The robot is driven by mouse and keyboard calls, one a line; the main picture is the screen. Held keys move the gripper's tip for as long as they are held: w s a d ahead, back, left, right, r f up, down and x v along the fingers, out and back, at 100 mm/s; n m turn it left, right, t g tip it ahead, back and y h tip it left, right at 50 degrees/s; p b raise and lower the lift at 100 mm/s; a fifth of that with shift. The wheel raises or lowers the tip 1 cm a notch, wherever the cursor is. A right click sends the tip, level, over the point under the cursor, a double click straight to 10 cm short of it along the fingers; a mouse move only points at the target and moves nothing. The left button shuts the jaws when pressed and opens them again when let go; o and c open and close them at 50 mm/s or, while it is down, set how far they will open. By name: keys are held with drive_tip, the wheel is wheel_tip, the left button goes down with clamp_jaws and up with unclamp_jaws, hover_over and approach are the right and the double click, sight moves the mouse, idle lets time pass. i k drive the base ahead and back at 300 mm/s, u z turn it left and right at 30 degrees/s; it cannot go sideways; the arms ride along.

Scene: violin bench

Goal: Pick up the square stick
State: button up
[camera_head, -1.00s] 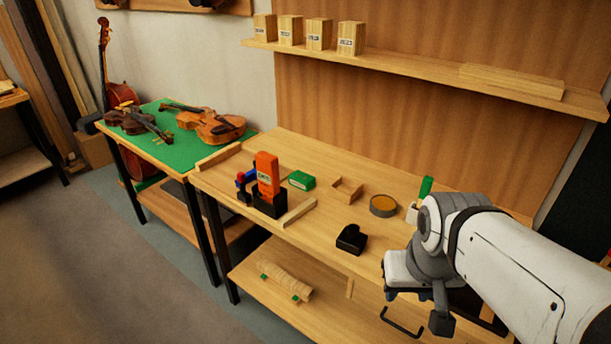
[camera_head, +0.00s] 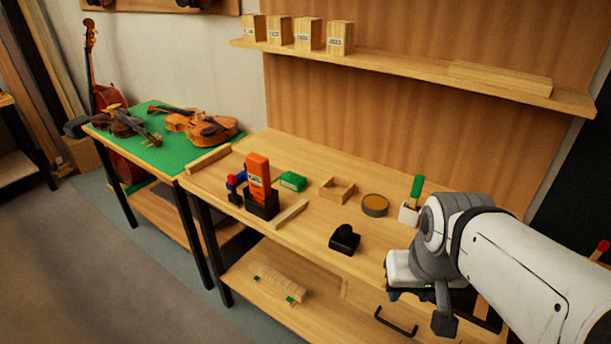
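Several plain wooden sticks are in view, and I cannot tell which one is the square stick. A short pale stick (camera_head: 289,213) lies on the workbench (camera_head: 305,238), right of the orange block and its black base. A longer stick (camera_head: 208,160) lies along the bench's left end. A long, flat-sided wooden bar (camera_head: 500,78) lies on the wall shelf. My gripper (camera_head: 415,292) hangs at the bench's front right, well apart from these sticks.
On the bench are an orange block (camera_head: 258,178), a green box (camera_head: 293,181), a wooden frame (camera_head: 337,189), a round tin (camera_head: 375,205) and a black object (camera_head: 344,240). Violins lie on the green-topped table (camera_head: 155,161) at left. Wooden blocks (camera_head: 340,38) stand on the shelf.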

sight(284, 218)
drive_tip(key=z, duration=3.4)
drive_tip(key=k, duration=2.35)
drive_tip(key=u, duration=1.7)
drive_tip(key=i, duration=0.95)
drive_tip(key=u, duration=0.05)
